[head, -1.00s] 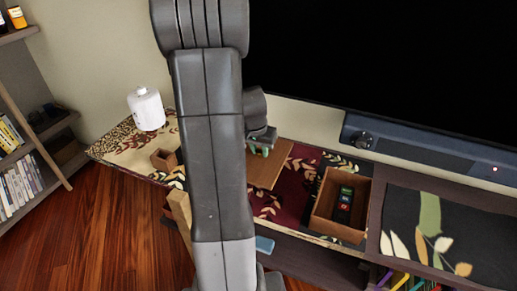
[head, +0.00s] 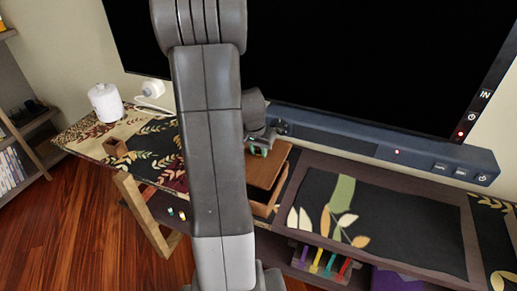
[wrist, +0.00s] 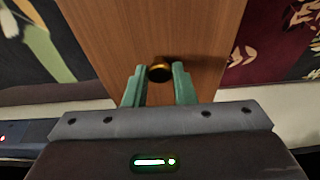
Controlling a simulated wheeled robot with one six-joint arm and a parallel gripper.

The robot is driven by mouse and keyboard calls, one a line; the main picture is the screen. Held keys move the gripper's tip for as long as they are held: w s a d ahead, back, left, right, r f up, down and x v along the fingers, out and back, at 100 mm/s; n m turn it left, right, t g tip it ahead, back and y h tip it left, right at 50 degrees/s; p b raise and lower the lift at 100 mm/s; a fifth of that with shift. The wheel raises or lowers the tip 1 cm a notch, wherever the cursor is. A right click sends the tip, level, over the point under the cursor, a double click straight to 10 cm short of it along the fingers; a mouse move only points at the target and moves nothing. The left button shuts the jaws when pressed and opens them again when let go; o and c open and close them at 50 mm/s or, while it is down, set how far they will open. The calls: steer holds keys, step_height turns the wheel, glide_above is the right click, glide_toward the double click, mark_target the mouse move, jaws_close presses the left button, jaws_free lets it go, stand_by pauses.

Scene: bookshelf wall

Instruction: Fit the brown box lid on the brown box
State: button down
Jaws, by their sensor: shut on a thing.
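The brown box lid (head: 268,170) is a flat wooden panel with a small round brass knob (wrist: 159,72) on top. My gripper (head: 259,150) is shut on this knob, with a green finger on either side of it in the wrist view. In the head view the lid is over the brown box (head: 262,208), whose wooden walls show just below it. The inside of the box is covered from view. My arm hides their left side. I cannot tell whether the lid touches the rim.
A dark soundbar (head: 380,150) and a large black screen (head: 350,60) stand behind. A dark leaf-patterned mat (head: 390,215) lies to the right. Coloured items (head: 322,262) sit on the lower shelf.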

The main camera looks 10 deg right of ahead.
mark_target(257, 159)
steer(key=shift+w+a, duration=0.15)
step_height(257, 159, down, 6)
steer(key=b, duration=0.5)
steer(key=shift+b, duration=0.4)
steer(key=shift+f+b, duration=0.95)
steer(key=shift+b, duration=0.45)
stand_by(1.7)
steer(key=c, duration=1.1)
jaws_free()
steer(key=shift+r, duration=0.1)
steer(key=p+v, duration=0.1)
steer(key=v, duration=1.2)
steer(key=shift+s+r, duration=0.25)
steer(key=shift+r, duration=0.05)
